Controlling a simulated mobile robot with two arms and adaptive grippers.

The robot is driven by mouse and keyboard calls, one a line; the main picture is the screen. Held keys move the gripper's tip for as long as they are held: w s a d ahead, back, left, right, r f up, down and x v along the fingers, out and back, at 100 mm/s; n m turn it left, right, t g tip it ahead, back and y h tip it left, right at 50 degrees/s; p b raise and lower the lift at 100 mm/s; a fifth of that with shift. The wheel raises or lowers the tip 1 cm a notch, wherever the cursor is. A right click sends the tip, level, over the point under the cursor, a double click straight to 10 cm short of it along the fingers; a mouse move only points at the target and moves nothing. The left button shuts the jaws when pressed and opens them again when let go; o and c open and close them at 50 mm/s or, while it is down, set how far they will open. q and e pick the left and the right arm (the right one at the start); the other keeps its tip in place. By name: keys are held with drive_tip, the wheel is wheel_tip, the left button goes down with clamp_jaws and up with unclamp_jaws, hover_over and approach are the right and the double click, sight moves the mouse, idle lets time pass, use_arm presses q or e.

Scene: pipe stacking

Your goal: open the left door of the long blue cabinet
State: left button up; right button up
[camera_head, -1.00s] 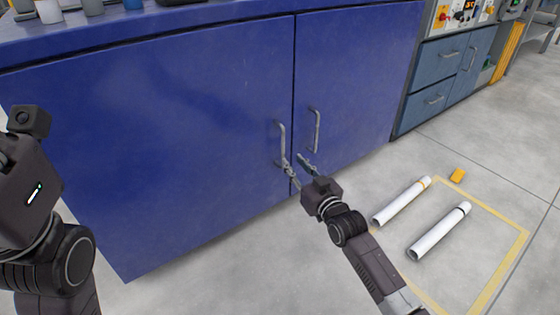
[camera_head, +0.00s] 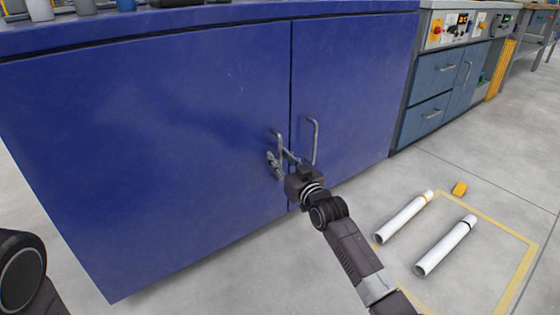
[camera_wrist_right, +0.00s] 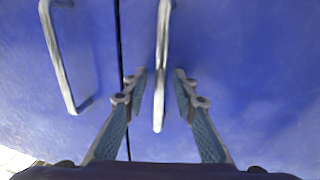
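The long blue cabinet has a left door (camera_head: 150,150) and a right door (camera_head: 350,90), both shut. The left door's grey bar handle (camera_head: 280,143) stands near the middle seam. My right gripper (camera_head: 279,160) is at the lower part of this handle. In the right wrist view its fingers (camera_wrist_right: 160,90) are open, one on each side of the left door's handle (camera_wrist_right: 162,50), with gaps between finger and bar. The right door's handle (camera_wrist_right: 62,60) is outside the fingers there. My left gripper is out of view; only part of its arm shows at the lower left.
Two white pipes (camera_head: 404,217) (camera_head: 445,247) lie on the floor to the right, by a yellow taped outline (camera_head: 510,235). A small yellow-orange block (camera_head: 460,188) lies beyond them. A blue-grey drawer cabinet (camera_head: 428,115) stands right of the blue one. Floor before the left door is clear.

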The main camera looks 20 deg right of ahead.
clamp_jaws()
drive_tip(key=shift+s, duration=0.1)
idle(0.4)
